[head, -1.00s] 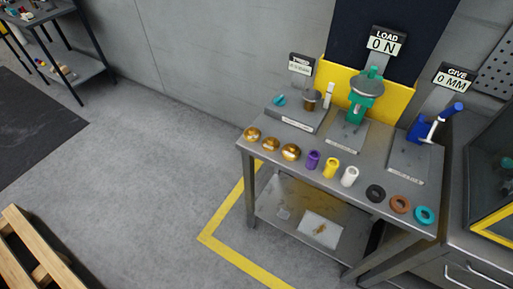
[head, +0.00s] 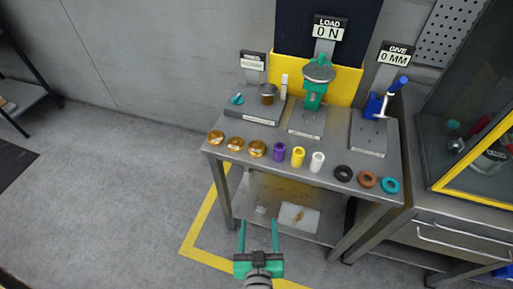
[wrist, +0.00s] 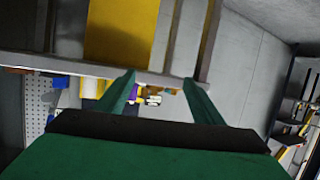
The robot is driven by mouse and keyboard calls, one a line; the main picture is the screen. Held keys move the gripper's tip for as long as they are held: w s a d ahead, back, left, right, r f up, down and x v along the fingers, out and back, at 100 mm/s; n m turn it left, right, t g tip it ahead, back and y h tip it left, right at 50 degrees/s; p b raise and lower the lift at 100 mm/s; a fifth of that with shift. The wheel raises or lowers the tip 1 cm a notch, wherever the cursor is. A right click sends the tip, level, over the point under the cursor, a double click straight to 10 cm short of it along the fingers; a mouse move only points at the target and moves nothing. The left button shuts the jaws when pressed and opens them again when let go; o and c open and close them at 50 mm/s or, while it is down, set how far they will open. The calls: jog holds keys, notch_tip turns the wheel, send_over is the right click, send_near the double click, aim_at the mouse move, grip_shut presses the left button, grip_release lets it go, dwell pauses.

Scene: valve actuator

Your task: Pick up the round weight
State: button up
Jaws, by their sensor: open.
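Three round brass pieces stand in a row at the front left of the steel table (head: 225,162) in the head view: a left one (head: 216,137), a middle one (head: 235,143) and a right one (head: 257,149). Which of them is the round weight I cannot tell. My green gripper (head: 259,226) is open and empty, in front of the table and apart from the brass pieces. In the wrist view its two fingers (wrist: 158,82) are spread, with nothing clear between them.
Purple, yellow and white sleeves (head: 298,157) and black, brown and teal rings (head: 367,180) continue the row. Behind stand a green load stand (head: 316,90) reading 0 N and a blue-handled device (head: 375,106). A glass-fronted cabinet (head: 470,120) adjoins at right.

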jog(key=w+r, duration=0.4)
jog(key=w, duration=0.4)
jog(key=m, duration=0.1)
send_near(257, 145)
jog(key=shift+g+h, duration=0.4)
jog(key=shift+g, duration=0.1)
jog(key=x, duration=0.9)
jog(key=shift+w+a, duration=0.3)
jog(key=shift+w, duration=0.05)
jog(key=c, duration=0.9)
jog(key=shift+c, duration=1)
jog(key=shift+r, duration=0.2)
